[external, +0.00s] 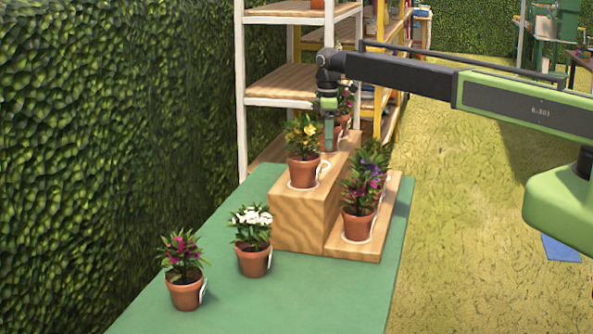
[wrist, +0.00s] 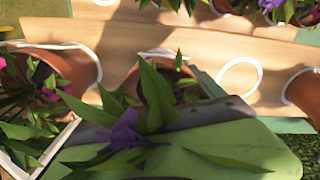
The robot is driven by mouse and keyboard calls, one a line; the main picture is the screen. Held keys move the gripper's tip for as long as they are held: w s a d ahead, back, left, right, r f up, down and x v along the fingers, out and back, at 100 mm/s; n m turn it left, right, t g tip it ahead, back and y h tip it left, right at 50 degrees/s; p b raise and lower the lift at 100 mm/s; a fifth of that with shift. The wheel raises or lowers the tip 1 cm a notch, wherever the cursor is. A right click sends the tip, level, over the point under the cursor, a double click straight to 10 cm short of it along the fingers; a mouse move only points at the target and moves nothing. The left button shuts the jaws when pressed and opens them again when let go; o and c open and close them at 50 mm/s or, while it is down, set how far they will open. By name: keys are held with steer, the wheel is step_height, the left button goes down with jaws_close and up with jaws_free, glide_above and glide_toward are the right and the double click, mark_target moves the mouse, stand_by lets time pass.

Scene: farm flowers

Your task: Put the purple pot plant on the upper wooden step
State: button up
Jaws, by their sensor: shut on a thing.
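My gripper (external: 328,118) points down over the far end of the upper wooden step (external: 300,213) and is shut. In the wrist view a purple flower (wrist: 125,133) and long leaves lie right across my green gripper body, so I read the held thing as the purple pot plant; its terracotta pot (wrist: 148,84) is partly hidden by leaves. In the external view a pot shows only partly behind my gripper. Whether the held pot touches the step I cannot tell. Another plant with purple flowers (external: 374,168) stands on the lower wooden step (external: 362,250).
A yellow-flowered pot plant (external: 304,168) stands on the upper step's near end. A pink one (external: 358,218) stands on the lower step. A white one (external: 253,258) and another pink one (external: 184,287) stand on the green table (external: 270,305). A white shelf (external: 280,85) rises behind.

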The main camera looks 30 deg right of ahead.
steer(key=o, duration=1.9)
steer(key=shift+f, duration=0.1)
step_height(320, 180, up, 12)
steer(key=p, duration=1.2)
steer(key=shift+r, duration=0.25)
steer(key=s+d+m, duration=0.6)
steer(key=s+d, duration=0.4)
steer(key=s, duration=0.5)
steer(key=s+d+m, duration=0.6)
steer(key=s+d, duration=0.4)
steer(key=s, duration=0.5)
steer(key=shift+s+m, duration=0.3)
steer(key=shift+f, duration=0.2)
